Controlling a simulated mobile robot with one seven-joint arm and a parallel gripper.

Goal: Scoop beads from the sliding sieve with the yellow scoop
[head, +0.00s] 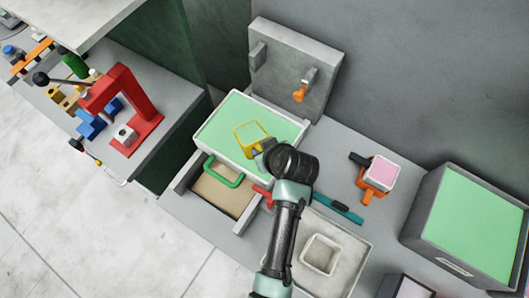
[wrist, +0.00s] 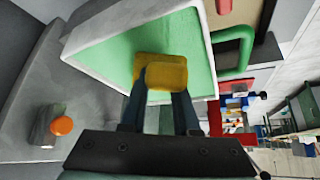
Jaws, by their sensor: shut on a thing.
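The sieve (head: 205,127) is a white-rimmed tray filled with a flat green layer of beads, left of centre in the head view. It also shows in the wrist view (wrist: 90,57). The yellow scoop (head: 239,136) is over the green layer, its yellow rim framing a green inside; whether that green is beads in the scoop is unclear. My gripper (head: 263,146) is shut on the scoop near the sieve's right side. In the wrist view the scoop's yellow body (wrist: 166,78) is between my fingers, and its handle is mostly hidden.
A green handle (head: 222,172) is over an open tan-floored box (head: 220,193) before the sieve. A grey upright block with an orange knob (head: 299,94) stands behind. A red press (head: 133,97) is left; a pink-filled cup (head: 381,173) and a large green-filled bin (head: 475,225) are right.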

